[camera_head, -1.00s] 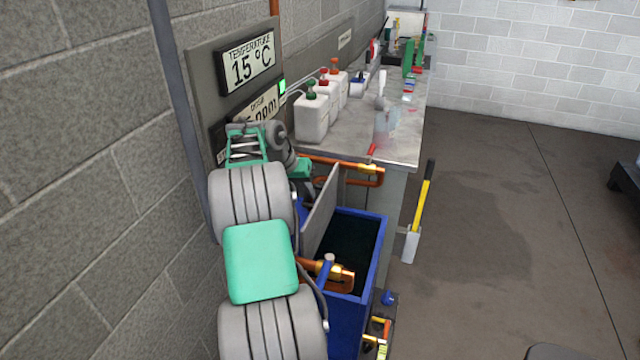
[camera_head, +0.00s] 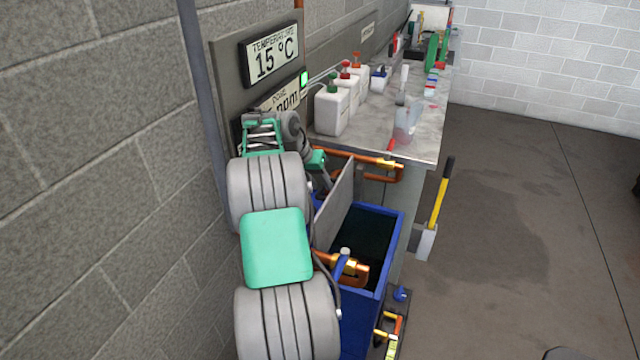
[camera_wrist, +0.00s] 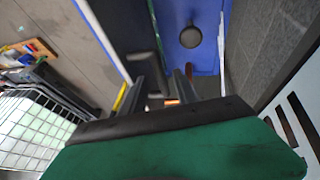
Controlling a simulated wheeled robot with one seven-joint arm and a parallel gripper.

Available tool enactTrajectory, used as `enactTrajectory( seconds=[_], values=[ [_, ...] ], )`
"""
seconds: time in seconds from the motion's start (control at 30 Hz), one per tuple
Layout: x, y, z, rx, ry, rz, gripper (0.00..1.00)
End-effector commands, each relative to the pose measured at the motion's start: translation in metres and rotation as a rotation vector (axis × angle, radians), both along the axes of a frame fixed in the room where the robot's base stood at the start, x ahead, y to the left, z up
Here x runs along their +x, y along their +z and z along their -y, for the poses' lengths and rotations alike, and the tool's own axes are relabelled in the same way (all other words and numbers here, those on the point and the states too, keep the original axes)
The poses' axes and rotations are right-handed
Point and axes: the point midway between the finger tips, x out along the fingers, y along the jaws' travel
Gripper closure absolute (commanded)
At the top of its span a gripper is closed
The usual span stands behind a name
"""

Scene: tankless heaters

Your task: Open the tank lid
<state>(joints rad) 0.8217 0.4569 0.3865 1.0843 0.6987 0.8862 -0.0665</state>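The blue tank (camera_head: 359,315) stands against the wall below the bench, with its dark inside showing from above. A flat grey panel that looks like its lid (camera_head: 337,206) stands steeply raised along the tank's left side. In the head view my arm covers the tank's left side, and my gripper's fingers are hidden. In the wrist view my gripper (camera_wrist: 166,88) has two dark fingers with a gap between them and nothing visibly held. Blue surfaces (camera_wrist: 207,62) with a round grey knob lie beyond the fingers; whether the fingers touch anything is unclear.
Copper pipes (camera_head: 350,268) cross the tank's near left part and run under the bench (camera_head: 425,140). White jugs (camera_head: 332,110) stand on the bench. A yellow-handled tool (camera_head: 441,195) stands right of the tank. The floor (camera_head: 510,230) to the right is clear.

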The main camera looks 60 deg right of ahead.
Motion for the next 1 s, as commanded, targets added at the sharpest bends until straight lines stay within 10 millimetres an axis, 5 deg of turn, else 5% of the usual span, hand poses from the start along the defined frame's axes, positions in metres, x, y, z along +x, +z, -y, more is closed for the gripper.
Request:
enactTrajectory(
  seconds=[0.33, 1.0],
  values=[
    [0.012, 0.059, -0.026, -0.002, 0.001, 0.002, 0.64],
    [0.013, 0.064, -0.030, -0.001, 0.001, 0.001, 0.64]
  ],
)
